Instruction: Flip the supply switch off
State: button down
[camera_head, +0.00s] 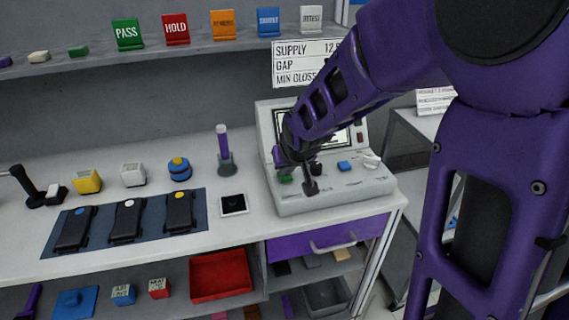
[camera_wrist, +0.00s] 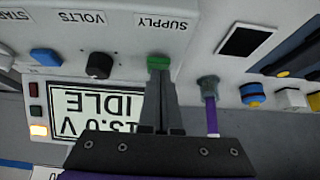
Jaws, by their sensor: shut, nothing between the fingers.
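The supply switch is a green-capped control on the sloped panel of the grey dashboard module (camera_head: 335,193). In the wrist view, the green supply switch (camera_wrist: 158,62) is beside the SUPPLY label. It also shows in the head view as a small green patch (camera_head: 285,179) at the panel's left end, partly covered by my arm. My gripper (camera_wrist: 161,76) is shut and empty, its fingertips right at the green switch; I cannot tell whether they touch. The display (camera_wrist: 98,112) reads IDLE and a voltage, partly hidden by the fingers. A yellow lamp (camera_wrist: 38,130) is lit.
A black VOLTS knob (camera_wrist: 99,66) and a blue control (camera_wrist: 45,60) share the panel. A purple tool in a stand (camera_head: 224,150) is left of the module. A blue mat (camera_head: 150,236) with several black devices lies farther left. A purple drawer (camera_head: 290,246) is below.

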jog(key=shift+f, duration=0.1)
dwell(0.3)
jog(key=shift+s+d+f+b, duration=0.1)
jog(key=shift+s+f+b, duration=0.2)
jog(key=shift+f+b, duration=0.5)
jog(key=shift+r+p, duration=0.3)
jog(key=shift+r, duration=0.25)
jog(key=shift+r+p, duration=0.65)
jog(key=shift+r, duration=0.05)
